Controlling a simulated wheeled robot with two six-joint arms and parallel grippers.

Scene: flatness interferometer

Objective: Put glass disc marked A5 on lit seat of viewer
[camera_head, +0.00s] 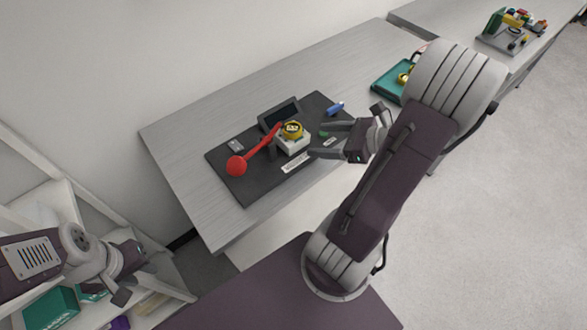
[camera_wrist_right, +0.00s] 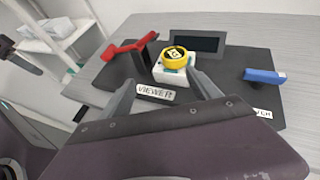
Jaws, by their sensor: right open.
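A yellow-rimmed disc (camera_head: 292,130) with a dark-marked label sits on top of the white viewer block (camera_head: 293,146); its mark is too small to read surely. In the right wrist view the disc (camera_wrist_right: 175,54) rests on the white block (camera_wrist_right: 168,76), behind a "VIEWER" label. My right gripper (camera_head: 320,140) is open and empty, just to the right of the viewer, its fingers pointing at it and apart from the disc. My left gripper (camera_head: 137,280) hangs at lower left by the shelf, far from the viewer; its opening is unclear. Whether the seat is lit is hidden under the disc.
A red ball-ended lever (camera_head: 238,165) stands left of the viewer, with a dark screen (camera_head: 281,115) behind it. A blue item (camera_head: 335,108) lies on the black mat (camera_head: 232,186). A teal tray (camera_head: 388,88) with yellow items is further back, partly behind my right arm.

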